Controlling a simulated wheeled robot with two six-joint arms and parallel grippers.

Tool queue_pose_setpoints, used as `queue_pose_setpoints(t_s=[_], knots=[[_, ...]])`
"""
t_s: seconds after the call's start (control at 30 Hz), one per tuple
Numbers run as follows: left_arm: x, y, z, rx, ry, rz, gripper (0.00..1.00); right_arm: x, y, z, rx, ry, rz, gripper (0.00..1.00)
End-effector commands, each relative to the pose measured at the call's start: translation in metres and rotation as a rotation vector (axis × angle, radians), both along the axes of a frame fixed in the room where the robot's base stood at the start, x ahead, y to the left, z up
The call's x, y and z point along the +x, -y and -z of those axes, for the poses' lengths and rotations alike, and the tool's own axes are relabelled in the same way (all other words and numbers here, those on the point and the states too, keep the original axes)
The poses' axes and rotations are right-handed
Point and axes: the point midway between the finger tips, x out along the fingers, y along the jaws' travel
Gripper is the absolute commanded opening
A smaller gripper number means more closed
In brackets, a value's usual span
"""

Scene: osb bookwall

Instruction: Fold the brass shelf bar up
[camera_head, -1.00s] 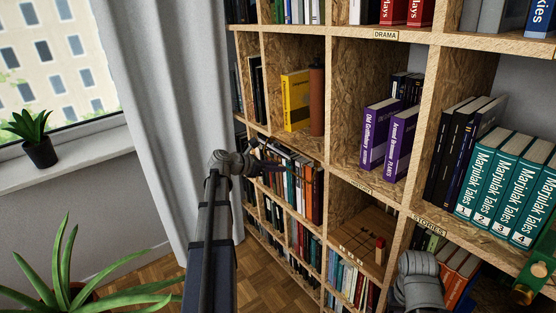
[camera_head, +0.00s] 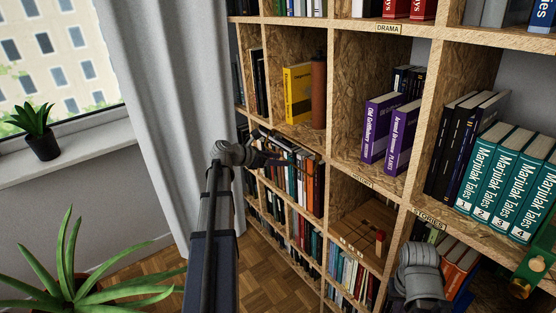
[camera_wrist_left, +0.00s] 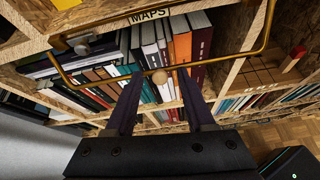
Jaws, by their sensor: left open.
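The brass shelf bar (camera_wrist_left: 215,64) is a thin bent rod in front of a row of books in the left wrist view. Its ends run up at both sides, and a round wooden knob (camera_wrist_left: 158,76) sits at the middle of its long stretch. My left gripper (camera_wrist_left: 160,73) is open, with one finger on each side of the knob in the picture. I cannot tell whether either finger touches it. In the head view my left gripper (camera_head: 282,160) is at the shelf with books, left of centre; the bar is too small to make out there. My right gripper is not in view.
An OSB bookcase (camera_head: 346,100) fills the right side, with books and a wooden board game (camera_head: 362,228). A MAPS label (camera_wrist_left: 150,14) is on the shelf edge above the bar. A curtain (camera_head: 175,120) and a plant (camera_head: 70,270) are at left.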

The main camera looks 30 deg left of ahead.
Motion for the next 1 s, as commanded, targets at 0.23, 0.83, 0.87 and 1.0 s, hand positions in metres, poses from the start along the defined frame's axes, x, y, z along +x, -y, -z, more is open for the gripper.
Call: queue_pose_setpoints(t_s=[0.23,0.83,0.87,1.0], knots=[[-0.028,-0.013,-0.02,0.0,0.001,-0.002,0.54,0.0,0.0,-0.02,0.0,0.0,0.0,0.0],[-0.061,-0.03,-0.036,0.0,0.0,0.0,0.54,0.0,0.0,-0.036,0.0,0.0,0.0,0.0],[-0.061,-0.03,-0.036,0.0,0.0,0.0,0.54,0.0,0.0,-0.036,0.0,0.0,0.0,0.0],[-0.061,-0.03,-0.036,0.0,0.0,0.0,0.54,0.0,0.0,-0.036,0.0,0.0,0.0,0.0]])
